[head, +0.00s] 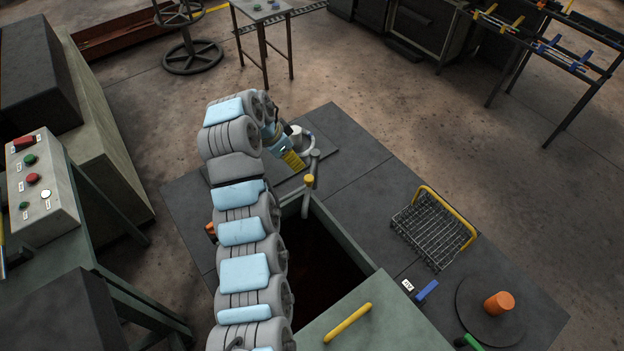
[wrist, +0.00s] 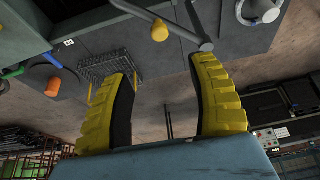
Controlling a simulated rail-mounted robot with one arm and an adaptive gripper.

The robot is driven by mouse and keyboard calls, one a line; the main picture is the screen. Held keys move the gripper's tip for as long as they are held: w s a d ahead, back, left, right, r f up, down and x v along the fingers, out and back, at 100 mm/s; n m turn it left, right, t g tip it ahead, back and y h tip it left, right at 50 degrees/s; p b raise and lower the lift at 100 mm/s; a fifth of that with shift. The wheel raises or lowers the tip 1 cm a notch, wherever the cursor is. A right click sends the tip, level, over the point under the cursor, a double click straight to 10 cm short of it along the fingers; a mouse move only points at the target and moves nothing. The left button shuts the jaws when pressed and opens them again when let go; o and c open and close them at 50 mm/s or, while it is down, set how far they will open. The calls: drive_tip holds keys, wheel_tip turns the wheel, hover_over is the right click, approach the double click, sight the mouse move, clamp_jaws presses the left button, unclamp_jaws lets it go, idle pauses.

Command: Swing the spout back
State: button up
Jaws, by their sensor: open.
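The spout (head: 307,200) is a grey pipe with a yellow knob (head: 309,181) on it. Its near end reaches the rim of the dark, open pit in the bench top. In the wrist view the spout (wrist: 186,33) runs slantwise across the top, with the yellow knob (wrist: 160,31) above the space between my fingertips. My gripper (head: 292,160) is just left of the spout's far end. In the wrist view my gripper (wrist: 160,66) has its two yellow-and-black fingers wide apart, with nothing between them. The right fingertip appears close to the pipe; contact is unclear.
A grey lid with a yellow handle (head: 348,322) lies at the pit's near side. A wire basket (head: 432,230) and an orange knob (head: 499,303) on a dark disc are to the right. A push-button panel (head: 42,187) stands left. Bench top between pit and basket is clear.

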sight(308, 178)
drive_tip(key=b+x, duration=0.2)
drive_tip(key=x, duration=1.3)
drive_tip(key=shift+f, duration=0.35)
drive_tip(key=shift+c, duration=0.2)
clamp_jaws()
